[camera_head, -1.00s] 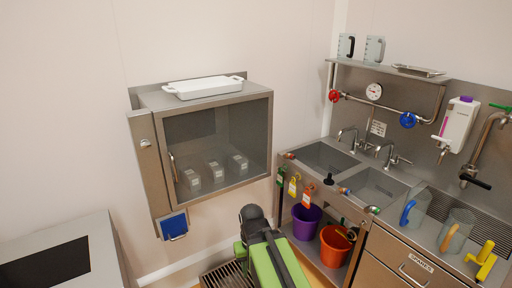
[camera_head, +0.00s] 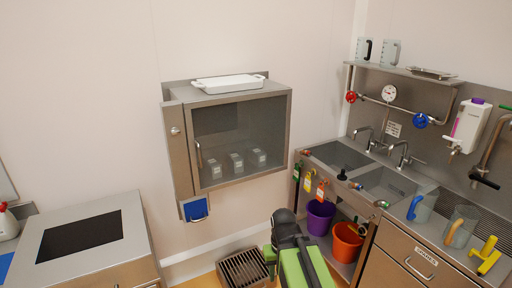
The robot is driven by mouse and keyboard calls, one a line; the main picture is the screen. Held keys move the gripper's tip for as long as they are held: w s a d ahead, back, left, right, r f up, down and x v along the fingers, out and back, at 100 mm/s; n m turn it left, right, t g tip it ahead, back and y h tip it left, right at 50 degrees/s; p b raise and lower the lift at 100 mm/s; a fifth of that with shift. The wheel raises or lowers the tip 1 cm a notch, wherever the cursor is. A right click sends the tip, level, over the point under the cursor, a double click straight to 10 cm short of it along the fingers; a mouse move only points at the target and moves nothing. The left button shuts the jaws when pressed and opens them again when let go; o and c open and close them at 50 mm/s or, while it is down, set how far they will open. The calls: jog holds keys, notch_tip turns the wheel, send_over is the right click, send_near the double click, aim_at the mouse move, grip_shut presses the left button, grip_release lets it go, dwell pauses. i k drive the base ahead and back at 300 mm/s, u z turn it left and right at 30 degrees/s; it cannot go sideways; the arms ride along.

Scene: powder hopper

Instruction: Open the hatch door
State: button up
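A steel wall cabinet (camera_head: 181,152) hangs on the pale wall, left of the sinks. Its front is a framed glass door (camera_head: 238,150) with a vertical handle (camera_head: 198,155) on its left side. The door looks shut, and several small labelled containers (camera_head: 236,163) show through the glass. I cannot tell for certain whether this is the hatch door. My green and black arm (camera_head: 292,255) shows at the bottom, below and in front of the cabinet. No gripper fingers can be made out.
A white dish (camera_head: 229,82) sits on the cabinet. A steel unit with a dark panel (camera_head: 80,237) stands at lower left. A slatted floor piece (camera_head: 245,268) lies below the cabinet. Sinks (camera_head: 388,183), a purple bucket (camera_head: 319,214) and an orange bucket (camera_head: 347,242) are right.

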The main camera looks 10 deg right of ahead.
aim_at(187, 107)
jog(key=z, duration=0.1)
jog(key=k, duration=0.45)
jog(key=u, duration=0.2)
jog(key=i, duration=0.85)
jog(key=u, duration=5)
jog(key=i, duration=0.1)
jog(key=z, duration=2.55)
jog(key=k, duration=1.25)
jog(key=z, duration=0.6)
jog(key=i, duration=1)
jog(key=u, duration=0.05)
